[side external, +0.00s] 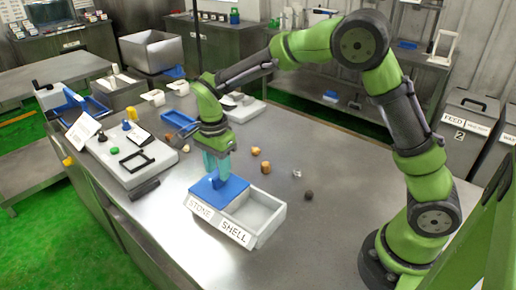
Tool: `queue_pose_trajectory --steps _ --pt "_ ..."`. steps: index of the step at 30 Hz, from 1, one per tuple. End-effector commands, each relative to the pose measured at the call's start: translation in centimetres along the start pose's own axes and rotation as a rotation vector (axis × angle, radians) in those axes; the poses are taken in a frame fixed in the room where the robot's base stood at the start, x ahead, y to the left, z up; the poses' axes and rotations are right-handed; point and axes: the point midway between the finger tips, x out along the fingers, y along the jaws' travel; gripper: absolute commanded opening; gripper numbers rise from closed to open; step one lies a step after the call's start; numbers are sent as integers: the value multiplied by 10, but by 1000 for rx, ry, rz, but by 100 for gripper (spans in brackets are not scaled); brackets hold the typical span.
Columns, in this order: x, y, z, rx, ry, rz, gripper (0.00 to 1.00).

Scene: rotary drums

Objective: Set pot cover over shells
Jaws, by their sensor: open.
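A white two-part box (262,226) stands near the front of the metal table. Its front labels read STONE on the left and SHELL on the right. A flat blue cover (232,189) lies over the STONE compartment. The SHELL compartment is uncovered and its visible inside looks empty. My gripper (216,180), with pale teal fingers, is open and points down at the blue cover. The fingertips are at a blue raised part of the cover; whether they touch it is too small to tell.
Small brown lumps (266,167), a dark lump (308,195) and a small shiny piece (297,173) lie right of and behind the box. A grey panel (130,160) with knobs and a black handle stands at left. A blue tray (179,120) lies behind. The table's right side is clear.

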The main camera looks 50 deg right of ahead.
Motion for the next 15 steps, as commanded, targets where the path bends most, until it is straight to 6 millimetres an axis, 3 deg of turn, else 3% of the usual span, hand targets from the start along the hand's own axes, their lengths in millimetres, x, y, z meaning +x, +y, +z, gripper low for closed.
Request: queue_pose_trajectory --steps 6,15 --pt "27 0 0 0 -1 2 40" --pt "33 0 0 0 -1 -1 40"
